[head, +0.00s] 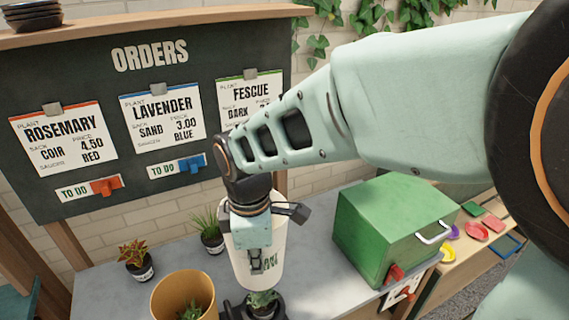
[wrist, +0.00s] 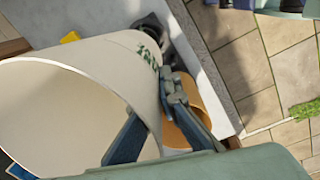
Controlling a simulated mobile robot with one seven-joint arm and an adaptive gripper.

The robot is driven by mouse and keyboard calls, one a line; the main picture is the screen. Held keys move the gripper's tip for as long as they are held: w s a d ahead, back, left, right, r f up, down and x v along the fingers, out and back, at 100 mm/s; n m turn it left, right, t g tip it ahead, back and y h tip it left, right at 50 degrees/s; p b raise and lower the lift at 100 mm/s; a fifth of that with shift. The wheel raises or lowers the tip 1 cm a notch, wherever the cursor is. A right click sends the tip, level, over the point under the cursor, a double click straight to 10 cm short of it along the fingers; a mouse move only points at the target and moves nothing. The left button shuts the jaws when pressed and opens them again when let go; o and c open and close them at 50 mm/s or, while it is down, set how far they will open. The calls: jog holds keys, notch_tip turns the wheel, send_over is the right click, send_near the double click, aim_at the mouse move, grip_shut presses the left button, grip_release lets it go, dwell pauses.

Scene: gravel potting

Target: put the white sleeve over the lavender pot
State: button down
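The white sleeve (head: 268,225), a pale tapered tube with green lettering, hangs upright from my gripper (head: 258,262). In the wrist view the sleeve (wrist: 85,85) fills the left side, and my gripper (wrist: 150,125) is shut on its wall. A green plant (head: 262,298) shows directly below the sleeve's lower end, at a dark pot or stand (head: 245,310). Its top is at or just under the sleeve's rim; I cannot tell whether it is inside. No label on it can be read, so I cannot confirm it is the lavender.
An ochre sleeve or pot (head: 172,288) with a plant inside stands close on the left. Two small dark potted plants (head: 138,268) (head: 212,240) stand behind. A green box (head: 385,235) is at the right. The orders board (head: 150,90) rises behind the grey bench (head: 100,295).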

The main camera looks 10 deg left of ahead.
aim_at(258, 277)
notch_tip(258, 277, down, 5)
jog(key=b, duration=0.2)
jog(key=shift+b, duration=0.3)
notch_tip(258, 277, down, 12)
jog(key=b, duration=0.9)
jog(key=shift+f, duration=0.2)
jog(key=c, duration=2.1)
grip_release()
jog(key=r, duration=0.7)
jog(key=shift+s+r, duration=0.3)
jog(key=shift+r, duration=0.05)
jog(key=shift+w+d+r, duration=0.1)
